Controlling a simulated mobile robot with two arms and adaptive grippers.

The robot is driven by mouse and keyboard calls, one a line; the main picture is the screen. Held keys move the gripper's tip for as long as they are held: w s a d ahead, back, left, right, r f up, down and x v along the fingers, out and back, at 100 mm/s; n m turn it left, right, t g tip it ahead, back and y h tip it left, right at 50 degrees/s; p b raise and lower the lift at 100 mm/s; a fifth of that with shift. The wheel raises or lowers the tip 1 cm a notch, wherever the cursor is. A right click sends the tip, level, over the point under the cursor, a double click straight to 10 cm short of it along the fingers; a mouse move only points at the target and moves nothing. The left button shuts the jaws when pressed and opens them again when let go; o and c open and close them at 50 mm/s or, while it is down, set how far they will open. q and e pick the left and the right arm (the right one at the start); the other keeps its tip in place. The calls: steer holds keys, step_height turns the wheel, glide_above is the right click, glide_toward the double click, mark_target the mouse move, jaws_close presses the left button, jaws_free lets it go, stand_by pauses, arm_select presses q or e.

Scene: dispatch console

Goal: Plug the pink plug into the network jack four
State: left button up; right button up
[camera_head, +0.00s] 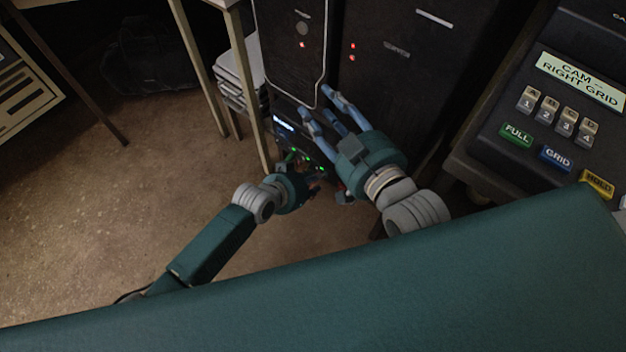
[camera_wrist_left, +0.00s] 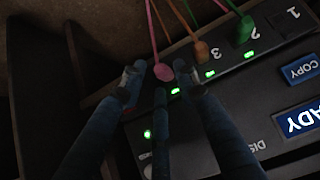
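The pink plug (camera_wrist_left: 163,72) shows in the left wrist view with its cable running up. It is at the fourth place in the jack row of the dark network box (camera_wrist_left: 255,90), left of the jack marked 3. A lit green light is just below it. Its tip is hidden, so how deep it sits cannot be told. My left gripper (camera_wrist_left: 160,80) has its fingers on both sides of the plug, with a narrow gap; it looks open. In the head view my right gripper (camera_head: 316,105) is open and empty, above the box.
An orange plug (camera_wrist_left: 202,50) stands at jack 3 and a green plug (camera_wrist_left: 243,28) at jack 2, close to the pink one. Their cables rise near the fingers. Black cabinets (camera_head: 400,80) stand behind; a table leg (camera_head: 258,120) is left of the box.

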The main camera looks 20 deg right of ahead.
arm_select(q)
steer(key=shift+o, duration=0.3)
steer(key=shift+a, duration=0.1)
steer(key=v, duration=1.1)
steer(key=shift+s+a+r, duration=0.2)
steer(key=shift+r, duration=0.1)
